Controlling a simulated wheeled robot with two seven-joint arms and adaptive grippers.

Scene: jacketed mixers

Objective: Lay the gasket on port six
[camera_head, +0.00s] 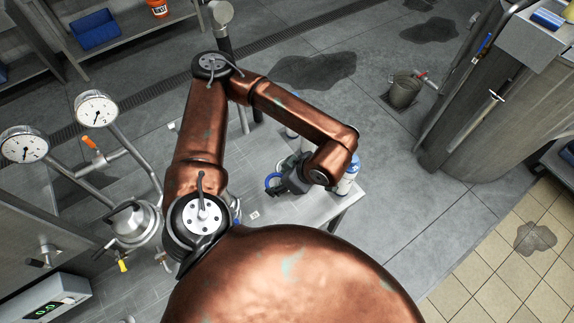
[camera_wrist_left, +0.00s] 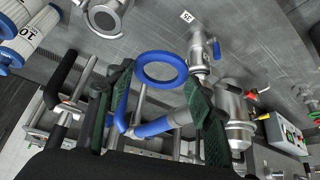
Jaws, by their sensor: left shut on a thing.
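A blue ring gasket (camera_wrist_left: 161,85) is at the fingertips of my left gripper (camera_wrist_left: 159,78) in the left wrist view, with its open hole facing the camera. In the head view the gasket (camera_head: 268,184) shows at the tip of my left gripper (camera_head: 282,182), above the grey work surface (camera_head: 325,205). The gripper is shut on the gasket. I cannot read which port is six. My right gripper is not in view.
White bottles (camera_head: 347,177) stand close beside my gripper. Gauges (camera_head: 96,109) on pipes stand at the left. A round flanged fitting (camera_wrist_left: 105,14) and a small numbered tag (camera_wrist_left: 187,16) lie farther off in the wrist view.

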